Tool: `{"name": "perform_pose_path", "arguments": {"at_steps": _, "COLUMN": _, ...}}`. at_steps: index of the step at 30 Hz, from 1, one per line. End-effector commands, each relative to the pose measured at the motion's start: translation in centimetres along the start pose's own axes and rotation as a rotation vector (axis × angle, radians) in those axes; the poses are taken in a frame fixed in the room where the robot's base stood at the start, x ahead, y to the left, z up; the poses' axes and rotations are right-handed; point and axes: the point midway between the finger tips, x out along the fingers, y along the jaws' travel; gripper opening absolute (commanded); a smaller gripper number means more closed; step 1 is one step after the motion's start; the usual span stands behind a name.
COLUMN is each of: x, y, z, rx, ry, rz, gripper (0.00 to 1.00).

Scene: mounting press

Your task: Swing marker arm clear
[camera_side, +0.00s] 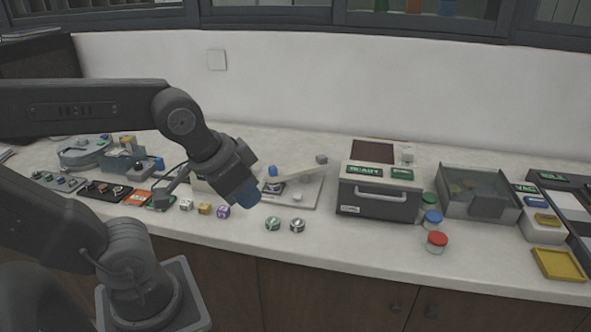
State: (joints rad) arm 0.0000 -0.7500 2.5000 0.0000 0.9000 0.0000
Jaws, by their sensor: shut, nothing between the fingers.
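The marker arm (297,173) appears to be the beige bar lying across a pale base plate (309,197) in the middle of the counter. A grey knob (321,159) is at its right end, and a blue knob (272,170) stands near its left end. My wrist hides part of the counter just left of the plate.
A press-like box with a handle (380,194) stands right of the plate, with red (437,238), blue and green-lidded jars beside it. A grey open bin (480,207) and yellow tray (559,264) are farther right. Small cubes (205,208) and two round pieces (297,225) lie in front.

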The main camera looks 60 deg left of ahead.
Motion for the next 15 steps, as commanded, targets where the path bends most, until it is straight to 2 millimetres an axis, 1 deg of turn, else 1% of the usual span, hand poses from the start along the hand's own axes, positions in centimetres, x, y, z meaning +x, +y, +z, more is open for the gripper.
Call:
{"name": "perform_pose_path", "arguments": {"at_steps": 11, "x": 0.00, "y": 0.00, "z": 0.00, "rx": 0.000, "ry": 0.000, "rz": 0.000, "gripper": 0.00}}
{"name": "perform_pose_path", "arguments": {"at_steps": 13, "x": 0.00, "y": -0.02, "z": -0.05, "rx": 0.000, "ry": -0.001, "rz": -0.001, "gripper": 0.06}}
{"name": "perform_pose_path", "arguments": {"at_steps": 15, "x": -0.03, "y": -0.25, "z": -0.55, "rx": 0.001, "ry": -0.007, "rz": -0.006, "gripper": 0.12}}
